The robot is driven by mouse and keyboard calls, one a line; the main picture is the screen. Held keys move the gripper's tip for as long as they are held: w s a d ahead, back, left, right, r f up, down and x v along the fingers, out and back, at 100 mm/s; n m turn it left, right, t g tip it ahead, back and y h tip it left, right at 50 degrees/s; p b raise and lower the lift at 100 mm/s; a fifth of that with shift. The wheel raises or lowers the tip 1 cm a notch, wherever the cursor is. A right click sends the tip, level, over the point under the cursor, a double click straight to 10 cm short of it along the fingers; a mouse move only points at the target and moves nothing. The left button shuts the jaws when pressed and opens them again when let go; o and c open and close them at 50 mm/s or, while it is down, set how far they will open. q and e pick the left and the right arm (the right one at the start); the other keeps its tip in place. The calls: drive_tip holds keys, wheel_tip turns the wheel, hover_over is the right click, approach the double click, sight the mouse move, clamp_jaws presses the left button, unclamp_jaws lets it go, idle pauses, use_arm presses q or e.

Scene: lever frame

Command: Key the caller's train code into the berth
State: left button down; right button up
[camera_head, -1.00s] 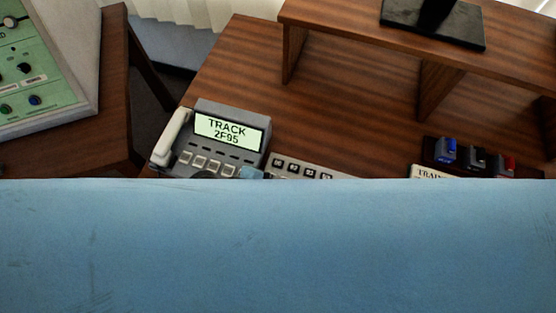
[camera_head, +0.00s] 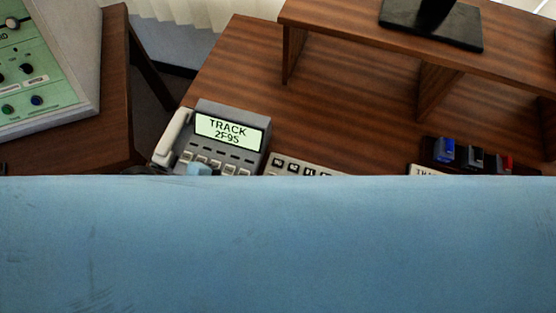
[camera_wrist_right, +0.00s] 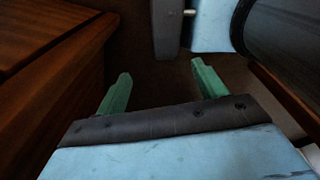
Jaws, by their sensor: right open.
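A grey desk phone (camera_head: 229,131) with a white handset (camera_head: 172,138) on its left stands on the wooden desk. Its lit screen (camera_head: 227,130) reads "TRACK 2F95". Part of a pale keypad or keyboard (camera_head: 300,167) with dark keys shows right of the phone; its lower part is hidden. I cannot make out the berth display. My right gripper (camera_wrist_right: 160,88) shows in the right wrist view, its green fingers apart and empty, beside a wooden panel and above a dark floor. My left gripper's fingers are not visible.
A large blue surface, apparently mine, hides the near desk. A small light-blue piece (camera_head: 200,169) overlaps the phone's lower keys. Blue, black and red levers (camera_head: 470,154) stand at right. A raised shelf (camera_head: 400,45) is behind; a green panel (camera_head: 35,75) is at left.

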drive_tip(key=shift+c, duration=0.4)
clamp_jaws()
idle(1.4)
